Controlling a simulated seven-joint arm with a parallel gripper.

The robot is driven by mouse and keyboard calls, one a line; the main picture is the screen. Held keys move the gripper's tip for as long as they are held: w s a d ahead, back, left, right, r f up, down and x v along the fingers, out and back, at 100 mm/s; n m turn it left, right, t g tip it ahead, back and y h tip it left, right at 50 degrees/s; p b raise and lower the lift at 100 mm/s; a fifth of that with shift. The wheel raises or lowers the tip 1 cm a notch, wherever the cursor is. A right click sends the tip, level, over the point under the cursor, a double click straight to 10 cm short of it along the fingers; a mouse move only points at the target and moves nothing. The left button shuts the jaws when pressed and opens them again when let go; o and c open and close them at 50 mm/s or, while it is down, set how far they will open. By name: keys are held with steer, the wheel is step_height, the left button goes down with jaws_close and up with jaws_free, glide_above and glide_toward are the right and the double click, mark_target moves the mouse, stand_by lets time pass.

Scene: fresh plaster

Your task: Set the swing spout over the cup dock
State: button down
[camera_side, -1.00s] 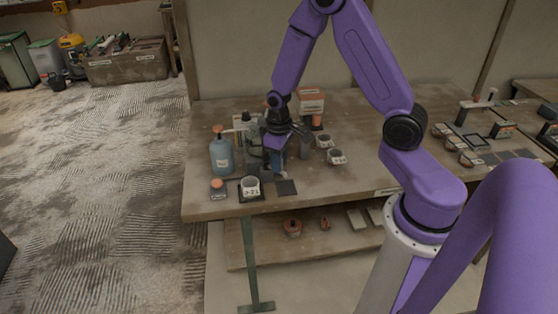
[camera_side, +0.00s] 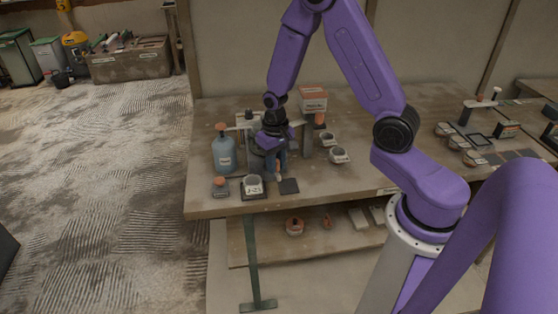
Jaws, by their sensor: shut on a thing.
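My gripper (camera_side: 275,168) is over the front left part of the bench, just behind the cup and the dark pads. Its jaws are shut on what appears to be the swing spout; the spout is mostly hidden by the fingers, so its exact direction cannot be told. The dispenser stand (camera_side: 248,122) is behind my gripper and partly covered by it. A light cup (camera_side: 253,188) with a written label stands upright on a dark square base at the front edge. A bare dark square pad (camera_side: 289,186) lies right of it. I cannot tell which of these is the cup dock.
A blue bottle (camera_side: 223,155) with an orange cap stands close on the left, with a small orange-topped block (camera_side: 220,187) before it. Two small cups, one nearer (camera_side: 340,156) and one farther (camera_side: 327,140), stand right. A labelled box (camera_side: 313,100) is behind. The bench's middle is clear.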

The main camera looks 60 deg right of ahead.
steer(key=shift+w+a+m, duration=0.4)
steer(key=shift+w+m, duration=0.25)
steer(key=shift+m, duration=1.45)
steer(key=shift+w+a+m, duration=0.4)
steer(key=shift+w+m, duration=0.3)
steer(key=shift+m, duration=1.4)
steer(key=shift+w+a+m, duration=0.4)
steer(key=shift+w+m, duration=0.25)
steer(key=shift+m, duration=1.45)
steer(key=c, duration=1)
jaws_free()
steer(key=shift+o, duration=0.2)
step_height(320, 180, up, 18)
steer(key=shift+f, duration=0.25)
